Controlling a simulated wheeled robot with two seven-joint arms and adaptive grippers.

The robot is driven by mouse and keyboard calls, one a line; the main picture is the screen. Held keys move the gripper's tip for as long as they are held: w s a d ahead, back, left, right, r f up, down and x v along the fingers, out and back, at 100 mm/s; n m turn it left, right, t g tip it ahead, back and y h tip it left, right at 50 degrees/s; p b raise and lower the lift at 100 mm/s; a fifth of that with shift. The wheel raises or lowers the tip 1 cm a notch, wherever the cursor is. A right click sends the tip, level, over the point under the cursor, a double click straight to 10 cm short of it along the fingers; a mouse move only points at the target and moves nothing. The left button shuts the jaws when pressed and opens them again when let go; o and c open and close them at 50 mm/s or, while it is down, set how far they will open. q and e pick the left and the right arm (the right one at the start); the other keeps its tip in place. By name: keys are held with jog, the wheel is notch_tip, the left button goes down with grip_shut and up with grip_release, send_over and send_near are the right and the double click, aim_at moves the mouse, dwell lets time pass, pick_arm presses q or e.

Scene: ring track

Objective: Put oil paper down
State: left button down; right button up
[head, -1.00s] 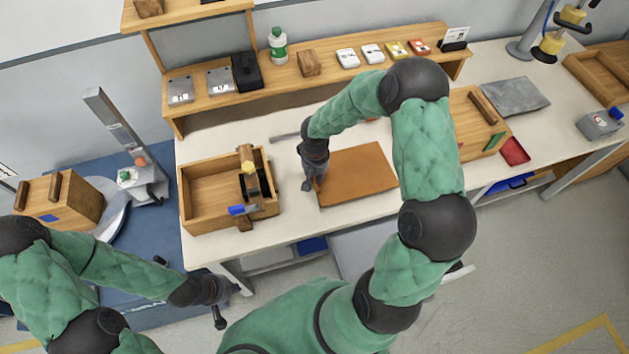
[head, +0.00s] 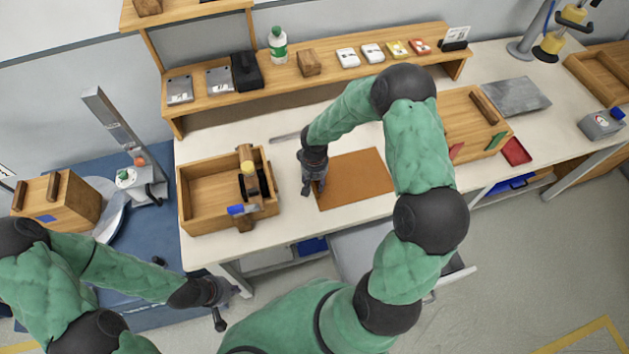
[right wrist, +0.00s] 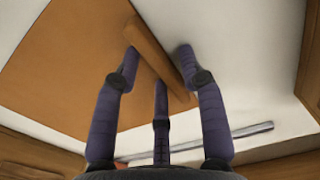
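The oil paper is a flat brown sheet (head: 356,180) on the white tabletop, seen in the head view. It fills much of the left side of the right wrist view (right wrist: 60,65). My right gripper (head: 309,188) is at its left edge. In the right wrist view its fingers (right wrist: 158,58) are spread, on either side of a lighter brown strip (right wrist: 152,50) along the sheet's edge. I cannot tell whether the strip is part of the sheet. My left gripper (head: 232,303) has spread, empty fingers low in front of the table.
An open wooden box (head: 208,193) with tools stands left of the sheet. A thin metal bar (head: 286,137) lies behind my right gripper. A shelf (head: 330,77) runs along the back.

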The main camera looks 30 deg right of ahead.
jog(key=shift+r, duration=0.55)
notch_tip(320, 180, up, 11)
jog(key=p, duration=0.2)
jog(key=shift+r, duration=0.15)
